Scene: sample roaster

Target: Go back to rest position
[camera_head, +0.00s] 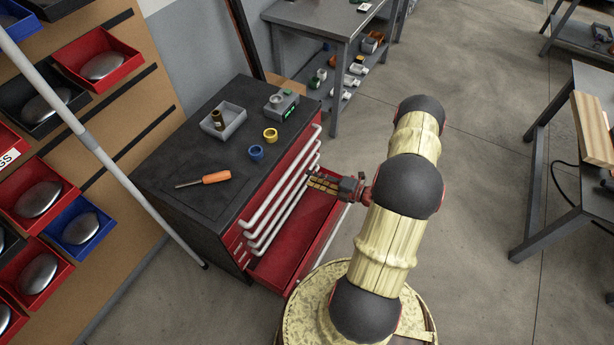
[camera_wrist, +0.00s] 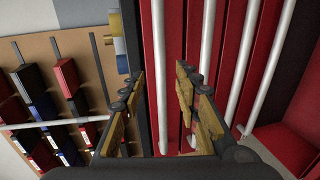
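My gripper (camera_head: 322,183) is at the front of the red tool cabinet (camera_head: 160,160), above an open red drawer (camera_head: 285,248). In the wrist view my gripper (camera_wrist: 160,75) has its two fingers spread apart with nothing between them. White bar handles (camera_wrist: 205,40) of the cabinet stand beyond and beside the fingers. I cannot tell whether a finger touches a handle. My arm reaches from the lower middle of the head view up and then left toward the cabinet.
On the cabinet top are an orange screwdriver (camera_head: 204,180), a blue ring (camera_head: 256,152), a yellow ring (camera_head: 270,134), a grey tray (camera_head: 226,124) and a grey device (camera_head: 281,104). A bin wall (camera_head: 110,125) stands left. Tables stand behind (camera_head: 320,18) and right (camera_head: 572,200). Floor between is clear.

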